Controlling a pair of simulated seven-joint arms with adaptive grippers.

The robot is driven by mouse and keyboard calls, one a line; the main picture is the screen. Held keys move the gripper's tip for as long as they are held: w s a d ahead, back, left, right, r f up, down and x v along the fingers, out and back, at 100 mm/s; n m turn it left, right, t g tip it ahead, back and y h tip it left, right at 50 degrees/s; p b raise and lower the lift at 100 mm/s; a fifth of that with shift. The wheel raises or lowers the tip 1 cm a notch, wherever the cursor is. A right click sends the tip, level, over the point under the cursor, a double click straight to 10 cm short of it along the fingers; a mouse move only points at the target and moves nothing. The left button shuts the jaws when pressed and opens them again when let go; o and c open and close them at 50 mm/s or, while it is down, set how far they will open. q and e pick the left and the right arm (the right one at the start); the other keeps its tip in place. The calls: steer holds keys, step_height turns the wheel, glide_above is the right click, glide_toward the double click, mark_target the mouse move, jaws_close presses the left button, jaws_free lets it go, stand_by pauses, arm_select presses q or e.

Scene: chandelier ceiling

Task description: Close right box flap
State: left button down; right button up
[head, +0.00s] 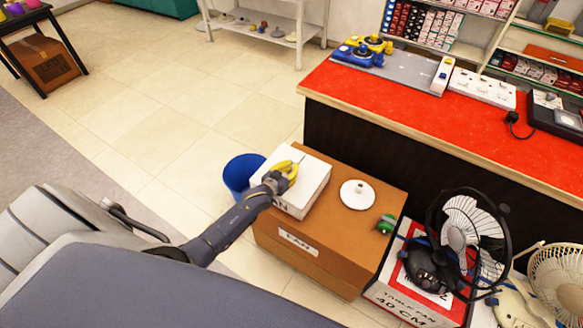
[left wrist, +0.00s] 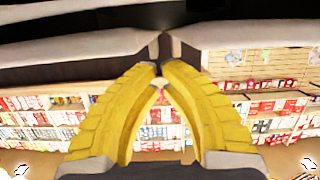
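A white carton (head: 311,184) stands on a large brown box (head: 330,240) labelled FAN. Its top looks mostly flat, with a thin seam across it; I cannot make out a raised right flap. My left gripper (head: 289,168), with yellow fingers, is over the carton's top and hides part of it. Whether it touches is unclear. In the left wrist view the yellow fingers (left wrist: 160,72) arch together, tips almost meeting, with nothing clearly held. Pale and dark surfaces (left wrist: 75,45) fill the top of that view. My right gripper is not in view.
A white round disc (head: 357,195) and a small green item (head: 386,223) lie on the brown box. A blue bin (head: 240,175) stands left of it. A red-topped counter (head: 440,115) is behind, fans (head: 468,235) to the right.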

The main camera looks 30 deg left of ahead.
arm_select(q)
steer(key=shift+r, duration=1.95)
steer(key=s+r+m+g+y, duration=0.2)
steer(key=s+r+g, duration=0.1)
steer(key=s, duration=0.9)
steer(key=s+r+m+g+y, duration=0.2)
steer(key=s+r, duration=0.1)
steer(key=s, duration=0.9)
steer(key=s+r+m+g+y, duration=0.2)
steer(key=s+g, duration=0.1)
steer(key=s, duration=0.9)
steer(key=s+d+f+g+h, duration=0.1)
steer(key=d+f, duration=0.2)
steer(key=f, duration=1.2)
steer(key=s+d+f+g+h, duration=0.2)
steer(key=d+f, duration=0.2)
steer(key=f, duration=1.2)
steer(key=s+f+n+g+h, duration=0.1)
steer(key=s+f+n+g, duration=0.1)
steer(key=s+f, duration=1.8)
steer(key=shift+s+f+n+g+h, duration=0.3)
steer(key=shift+s+n+g, duration=0.15)
steer(key=shift+s, duration=0.3)
